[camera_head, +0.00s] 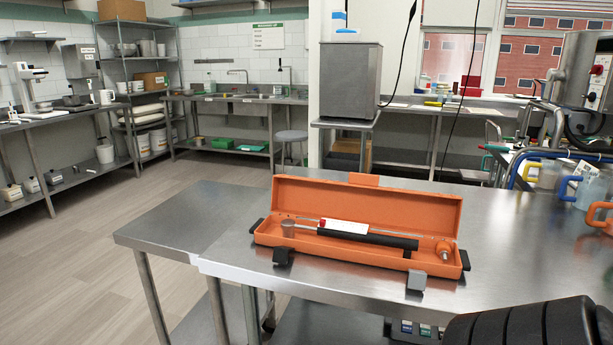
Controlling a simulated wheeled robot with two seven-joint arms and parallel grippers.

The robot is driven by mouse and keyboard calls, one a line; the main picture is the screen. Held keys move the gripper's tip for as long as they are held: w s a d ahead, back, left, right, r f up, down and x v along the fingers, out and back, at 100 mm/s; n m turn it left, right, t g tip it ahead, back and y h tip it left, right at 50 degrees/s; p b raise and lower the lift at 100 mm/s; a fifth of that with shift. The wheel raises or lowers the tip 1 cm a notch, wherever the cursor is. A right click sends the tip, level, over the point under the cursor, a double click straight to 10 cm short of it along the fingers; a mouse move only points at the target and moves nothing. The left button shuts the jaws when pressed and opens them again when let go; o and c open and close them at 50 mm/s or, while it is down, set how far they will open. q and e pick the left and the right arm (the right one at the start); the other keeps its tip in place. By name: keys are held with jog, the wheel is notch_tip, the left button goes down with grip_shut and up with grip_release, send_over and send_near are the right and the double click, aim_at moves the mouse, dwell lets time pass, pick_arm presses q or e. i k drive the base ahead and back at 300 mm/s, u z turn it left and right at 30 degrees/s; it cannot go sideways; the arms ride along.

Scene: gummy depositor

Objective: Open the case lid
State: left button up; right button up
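The orange case (355,265) lies on the steel table, with its lid (370,205) open and standing up at the back edge. An orange tab (364,179) sticks up from the lid's top edge. A long tool with a black handle (367,239) and a silver head lies inside, beside a white and red label (343,227). A small metal and orange piece lies at the right end. A black latch (283,257) and a grey latch (417,280) hang at the case's front. Neither of my grippers is in view.
The steel table (225,250) has clear room left and right of the case. A black ribbed object (530,328) fills the bottom right corner. Jugs with blue, yellow and orange handles (570,182) stand at the right. A steel box (350,82) on a stand is behind.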

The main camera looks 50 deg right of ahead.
aim_at(361, 199)
jog(key=k, duration=0.85)
jog(key=z, duration=1.6)
jog(key=i, duration=0.5)
